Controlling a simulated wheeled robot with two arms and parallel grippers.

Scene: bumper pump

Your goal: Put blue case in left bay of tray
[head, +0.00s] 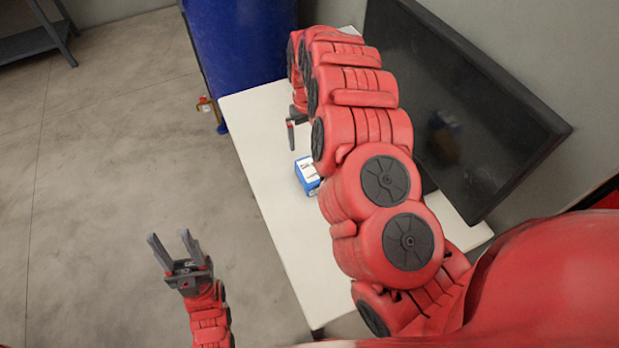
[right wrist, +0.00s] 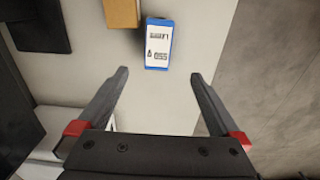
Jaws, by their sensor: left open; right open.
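The blue case (head: 307,180) is a small blue box with a white printed label. It lies on the white table, partly beside my right arm in the head view. In the right wrist view the blue case (right wrist: 159,45) lies beyond and between the fingertips, apart from them. My right gripper (right wrist: 159,75) is open and empty; in the head view it is mostly hidden by its arm, with one dark finger showing. My left gripper (head: 172,242) is open and empty over the floor, left of the table. I cannot make out the tray or its bays.
A brown box (right wrist: 122,12) stands close beside the blue case. The white table (head: 285,232) carries a large black monitor (head: 455,105) on the right. Pale shapes at lower left in the wrist view are unclear. Floor at left is free.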

